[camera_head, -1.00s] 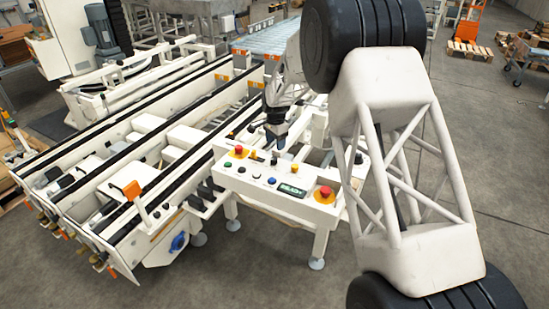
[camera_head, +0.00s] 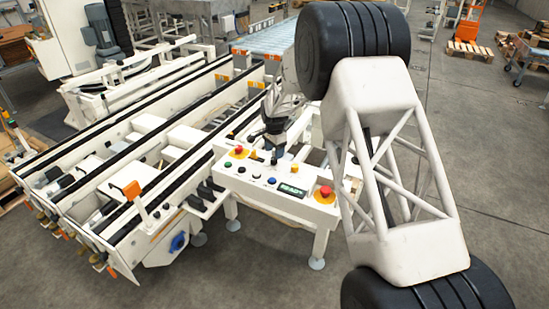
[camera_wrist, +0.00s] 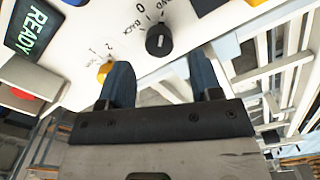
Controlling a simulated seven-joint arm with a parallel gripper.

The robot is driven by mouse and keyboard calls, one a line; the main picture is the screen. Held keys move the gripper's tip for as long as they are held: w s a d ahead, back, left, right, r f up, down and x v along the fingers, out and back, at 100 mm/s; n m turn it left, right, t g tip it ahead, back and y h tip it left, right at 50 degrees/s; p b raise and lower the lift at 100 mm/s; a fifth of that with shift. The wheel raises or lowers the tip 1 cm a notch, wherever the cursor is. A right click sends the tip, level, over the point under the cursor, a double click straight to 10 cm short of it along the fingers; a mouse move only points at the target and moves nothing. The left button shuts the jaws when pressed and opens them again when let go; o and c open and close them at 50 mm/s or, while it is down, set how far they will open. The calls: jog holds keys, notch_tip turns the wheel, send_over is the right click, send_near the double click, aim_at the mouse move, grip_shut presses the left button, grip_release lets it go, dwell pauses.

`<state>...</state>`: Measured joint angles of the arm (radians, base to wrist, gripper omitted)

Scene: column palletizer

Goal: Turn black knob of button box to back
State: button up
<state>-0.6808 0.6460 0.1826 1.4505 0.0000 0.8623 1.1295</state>
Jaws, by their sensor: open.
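The white button box (camera_head: 250,188) stands in front of the conveyor frame. I cannot tell for sure which mark the knob points to. My gripper (camera_wrist: 160,82) is open, its two dark fingers apart with nothing between them. In the wrist view the knob lies just beyond the fingertips, in line with the gap. In the head view my gripper (camera_head: 273,158) is over the back edge of the box and the knob is not clearly made out.
A yellow knob (camera_wrist: 104,72) is close to the left finger. A display (camera_wrist: 34,30) reads READY, with a red button (camera_wrist: 20,92) near it. Another red button (camera_head: 239,151) is at the box's left end. White conveyor rails (camera_head: 130,170) run on the left.

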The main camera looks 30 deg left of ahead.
aim_at(274, 161)
jog(key=shift+f, duration=1.9)
jog(key=shift+c, duration=0.4)
jog(key=c, duration=0.9)
jog(key=shift+o, duration=0.2)
